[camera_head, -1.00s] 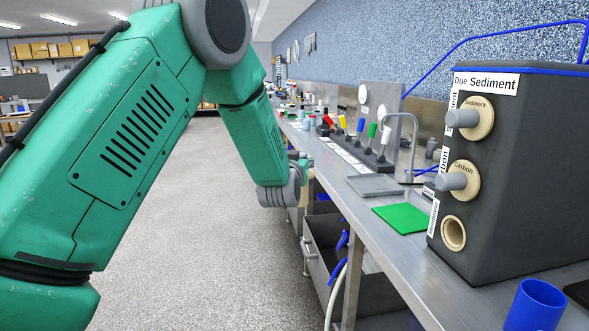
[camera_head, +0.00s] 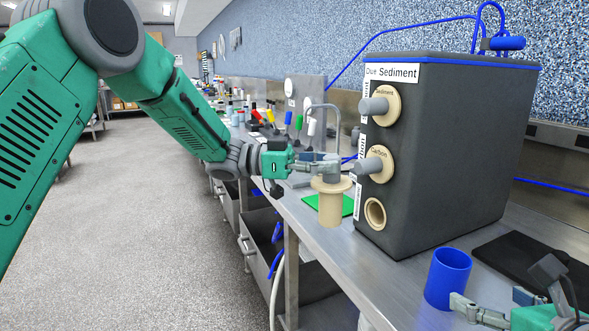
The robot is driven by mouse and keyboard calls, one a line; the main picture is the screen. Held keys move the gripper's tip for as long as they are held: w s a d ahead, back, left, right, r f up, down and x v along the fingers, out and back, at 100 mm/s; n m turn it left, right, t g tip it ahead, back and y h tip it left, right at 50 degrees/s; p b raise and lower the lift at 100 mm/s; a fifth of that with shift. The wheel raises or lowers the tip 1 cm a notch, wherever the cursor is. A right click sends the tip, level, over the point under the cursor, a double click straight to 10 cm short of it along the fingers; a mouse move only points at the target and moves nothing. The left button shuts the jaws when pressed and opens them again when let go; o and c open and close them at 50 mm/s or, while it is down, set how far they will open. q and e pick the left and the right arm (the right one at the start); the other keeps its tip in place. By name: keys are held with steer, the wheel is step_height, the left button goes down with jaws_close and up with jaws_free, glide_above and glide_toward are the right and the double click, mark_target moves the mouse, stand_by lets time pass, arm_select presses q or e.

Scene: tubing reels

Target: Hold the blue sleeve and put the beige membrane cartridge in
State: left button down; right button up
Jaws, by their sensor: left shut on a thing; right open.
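The beige membrane cartridge (camera_head: 330,205) hangs upright, flange up, above the bench's front edge area. My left gripper (camera_head: 328,168) is shut on its top; the gripped part is mostly hidden by the fingers. The blue sleeve (camera_head: 447,279) is an open-topped cup standing on the bench at the lower right. My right gripper (camera_head: 462,305) is open beside the sleeve's lower right side. Whether its fingers touch the sleeve, I cannot tell, and part of it is cut off by the frame.
A dark housing (camera_head: 450,150) labelled "Due Sediment" holds two beige cartridges with grey knobs above an empty round port (camera_head: 375,213). A green mat (camera_head: 343,203) lies behind the held cartridge. A black mat (camera_head: 525,262) lies at right. An open drawer (camera_head: 290,270) is below the bench.

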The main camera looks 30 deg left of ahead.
mark_target(459, 282)
arm_select(q)
steer(key=s+d+r+m+g+h, duration=0.1)
steer(key=s+d+r+m+g, duration=0.2)
steer(key=d+r+g, duration=0.3)
arm_select(e)
steer(key=shift+w+f, duration=0.1)
steer(key=x, duration=1)
steer(key=shift+w+f, duration=0.1)
steer(key=shift+w, duration=0.15)
arm_select(q)
steer(key=w+d+r+t, duration=0.1)
steer(key=d+r, duration=0.1)
steer(key=d, duration=0.7)
steer(key=w+d+r+t, duration=0.1)
steer(key=d+r, duration=0.2)
steer(key=d, duration=0.6)
steer(key=shift+w+d, duration=0.15)
arm_select(e)
steer(key=shift+w+a+f, duration=0.15)
steer(key=shift+w+a, duration=0.2)
steer(key=shift+w, duration=0.05)
